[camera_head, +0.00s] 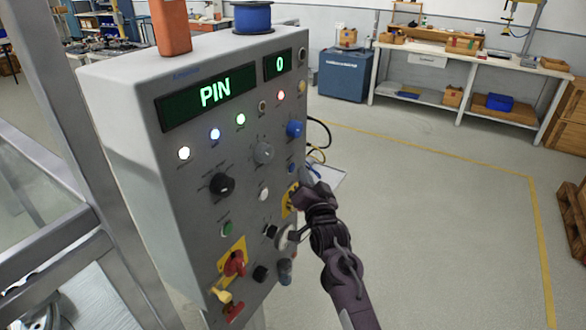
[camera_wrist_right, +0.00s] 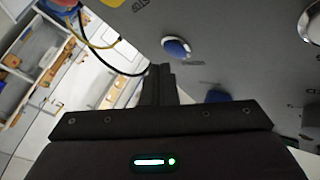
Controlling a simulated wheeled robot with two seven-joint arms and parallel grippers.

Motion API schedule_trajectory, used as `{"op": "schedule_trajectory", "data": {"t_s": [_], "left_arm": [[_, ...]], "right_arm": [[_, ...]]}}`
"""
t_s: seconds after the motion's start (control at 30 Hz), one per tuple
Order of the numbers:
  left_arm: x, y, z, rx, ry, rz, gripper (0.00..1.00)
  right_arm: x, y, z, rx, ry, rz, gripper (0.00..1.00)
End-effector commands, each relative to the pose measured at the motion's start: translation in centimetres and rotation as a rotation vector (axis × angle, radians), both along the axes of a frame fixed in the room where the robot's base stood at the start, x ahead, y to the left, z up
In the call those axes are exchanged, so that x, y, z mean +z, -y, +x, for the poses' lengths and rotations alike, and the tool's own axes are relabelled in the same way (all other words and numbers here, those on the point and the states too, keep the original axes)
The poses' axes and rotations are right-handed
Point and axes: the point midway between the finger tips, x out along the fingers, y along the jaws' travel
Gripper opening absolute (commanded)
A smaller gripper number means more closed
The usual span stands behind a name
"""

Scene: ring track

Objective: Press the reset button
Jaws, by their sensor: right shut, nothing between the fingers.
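A grey control panel (camera_head: 140,145) stands at the left, its front full of knobs, lights and buttons. Its labels are too small to read, so I cannot tell for sure which one is the reset button. A small blue button (camera_head: 291,167) sits near the panel's right edge. My right gripper (camera_head: 304,180) is shut and empty, close to that edge just below the blue button. In the right wrist view the shut fingers (camera_wrist_right: 160,85) point toward the panel, with a blue-capped button (camera_wrist_right: 176,48) just beyond their tips. I cannot tell whether they touch the panel. My left gripper is out of view.
The panel's displays read PIN (camera_head: 215,92) and 0 (camera_head: 280,63). A red emergency-type knob (camera_head: 234,263) sits at lower left. A blue spool (camera_head: 252,17) and an orange object (camera_head: 170,25) stand on top. Cables (camera_head: 318,140) hang at the right side. Floor to the right is clear.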

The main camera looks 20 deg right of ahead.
Motion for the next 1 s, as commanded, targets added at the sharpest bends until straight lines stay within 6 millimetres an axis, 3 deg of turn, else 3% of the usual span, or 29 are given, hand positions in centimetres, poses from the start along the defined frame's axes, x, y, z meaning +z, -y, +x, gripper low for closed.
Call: {"op": "schedule_trajectory", "data": {"t_s": [1.0], "left_arm": [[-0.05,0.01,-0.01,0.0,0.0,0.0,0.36]], "right_arm": [[0.03,-0.54,0.67,0.0,0.0,0.0,0.0]]}}
